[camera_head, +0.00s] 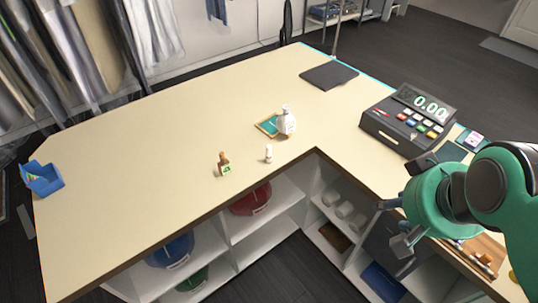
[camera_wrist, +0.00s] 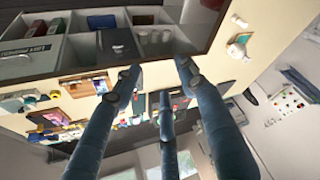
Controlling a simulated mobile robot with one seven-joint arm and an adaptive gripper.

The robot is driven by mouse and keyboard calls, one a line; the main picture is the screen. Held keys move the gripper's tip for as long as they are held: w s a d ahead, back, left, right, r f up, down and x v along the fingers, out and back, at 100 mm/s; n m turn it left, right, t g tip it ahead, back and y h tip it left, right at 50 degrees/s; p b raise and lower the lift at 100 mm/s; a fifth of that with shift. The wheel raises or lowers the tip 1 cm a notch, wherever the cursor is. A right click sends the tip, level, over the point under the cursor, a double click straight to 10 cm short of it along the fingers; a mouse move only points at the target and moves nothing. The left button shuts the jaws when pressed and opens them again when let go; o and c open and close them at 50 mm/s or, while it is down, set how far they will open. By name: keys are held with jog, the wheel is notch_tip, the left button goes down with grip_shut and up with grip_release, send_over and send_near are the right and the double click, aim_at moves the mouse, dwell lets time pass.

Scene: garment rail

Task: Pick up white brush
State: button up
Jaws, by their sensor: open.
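I cannot clearly make out a white brush. A small upright white item (camera_head: 268,154) stands near the counter's inner front edge; it is too small to tell whether it is the brush. A larger white bottle-like object (camera_head: 286,121) stands behind it, beside a small teal-and-tan tray (camera_head: 267,125). My gripper (camera_head: 394,223) is at the right of the head view, over the right arm of the counter, well apart from these items. In the wrist view my gripper (camera_wrist: 158,76) has its dark fingers spread, with nothing held between them.
A small brown bottle (camera_head: 223,165) stands left of the white item. A black cash register (camera_head: 408,120) stands behind my gripper. A dark flat pad (camera_head: 329,75) lies at the back, and a blue box (camera_head: 42,179) stands far left. The counter's left half (camera_head: 140,170) is mostly clear.

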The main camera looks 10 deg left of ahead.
jog(key=w+a+r+n+g+p, duration=0.1)
jog(key=w+a+r+p, duration=0.25)
jog(key=w, duration=0.85)
jog(key=n+g+p, duration=0.5)
jog(key=p, duration=0.4)
send_over(269, 146)
notch_tip(269, 146, down, 23)
jog(key=shift+a, duration=0.1)
jog(key=shift+f+p, duration=0.4)
jog(key=shift+f, duration=3.9)
jog(key=shift+f, duration=0.15)
